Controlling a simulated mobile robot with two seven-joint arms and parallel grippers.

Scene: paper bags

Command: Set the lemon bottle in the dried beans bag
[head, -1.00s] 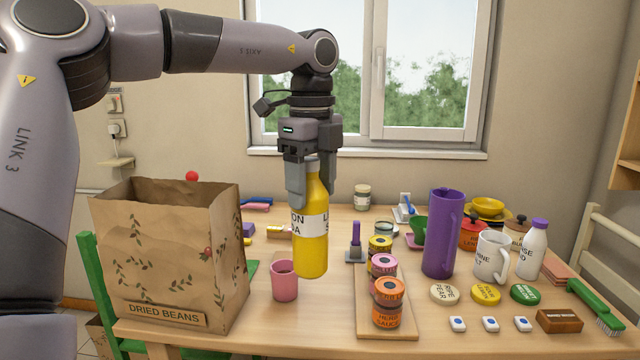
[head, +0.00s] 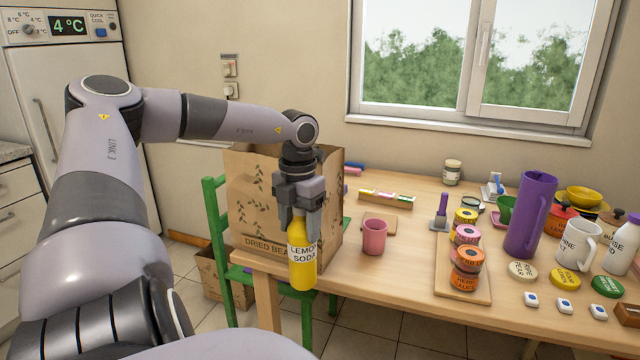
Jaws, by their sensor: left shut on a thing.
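The lemon bottle (head: 302,262) is yellow with a white "LEMON SODA" label. My left gripper (head: 299,205) is shut on its upper part and holds it upright, off the table. The dried beans bag (head: 250,205) is a brown paper bag with a leaf print, standing at the table's left end. The bottle and gripper are in front of the bag in the picture and hide part of its front and its label. The bag's inside is hidden from view. My right gripper does not show.
A pink cup (head: 374,237) stands right of the bag. A wooden board (head: 442,262) with stacked jars (head: 467,262) and a purple pitcher (head: 530,215) stand farther right. A green chair (head: 213,225) is at the table's left end. Another paper bag (head: 222,275) is on the floor.

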